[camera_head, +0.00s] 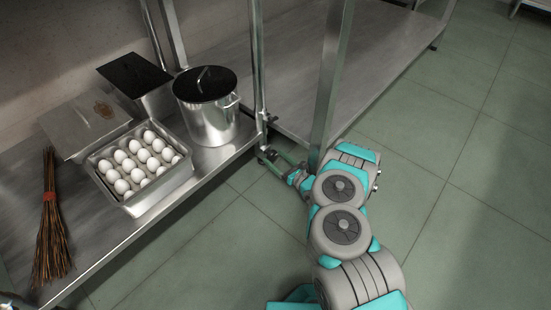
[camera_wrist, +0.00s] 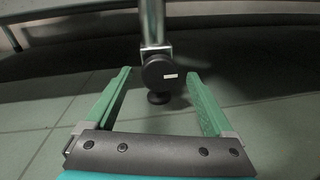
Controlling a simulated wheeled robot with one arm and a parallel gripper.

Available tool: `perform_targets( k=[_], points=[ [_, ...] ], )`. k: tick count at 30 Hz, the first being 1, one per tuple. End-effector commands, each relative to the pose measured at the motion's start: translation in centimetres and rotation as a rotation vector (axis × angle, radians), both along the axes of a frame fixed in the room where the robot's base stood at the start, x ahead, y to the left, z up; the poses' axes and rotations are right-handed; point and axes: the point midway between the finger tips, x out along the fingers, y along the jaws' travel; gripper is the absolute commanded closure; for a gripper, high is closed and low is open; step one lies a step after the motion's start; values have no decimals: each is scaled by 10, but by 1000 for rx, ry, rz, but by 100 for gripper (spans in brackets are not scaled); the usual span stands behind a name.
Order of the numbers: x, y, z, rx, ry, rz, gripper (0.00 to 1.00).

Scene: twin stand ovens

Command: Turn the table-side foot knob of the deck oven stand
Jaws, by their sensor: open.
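The foot knob (camera_wrist: 166,71) is a dark round knob with a short white mark lying nearly level. It sits at the bottom of a metal stand leg (camera_wrist: 152,22) in the wrist view, with a round foot (camera_wrist: 158,98) under it. My gripper (camera_wrist: 160,73) is open, with one green finger on each side of the knob in the picture. Gaps show on both sides, and I cannot tell how deep the knob lies between them. In the head view my gripper (camera_head: 275,157) is low at the leg's base, and the knob is too small to make out.
A metal table shelf (camera_head: 190,190) at left holds a pot (camera_head: 209,110), a tray of eggs (camera_head: 160,196), a lidded pan (camera_head: 85,125), a dark-topped container (camera_head: 135,75) and a bundle of sticks (camera_head: 50,225). An upright post (camera_head: 332,75) stands close to my arm. Green floor (camera_head: 450,190) is clear at right.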

Motion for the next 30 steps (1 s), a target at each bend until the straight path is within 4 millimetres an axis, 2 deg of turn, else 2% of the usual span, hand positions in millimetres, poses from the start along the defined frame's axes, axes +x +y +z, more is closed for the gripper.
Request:
perform_targets(
  k=[7,13,30],
  points=[
    [-27,-30,2,2,5,-6,12],
    [-44,-47,2,1,2,-4,12],
    [-50,-51,1,1,0,-1,12]
  ],
)
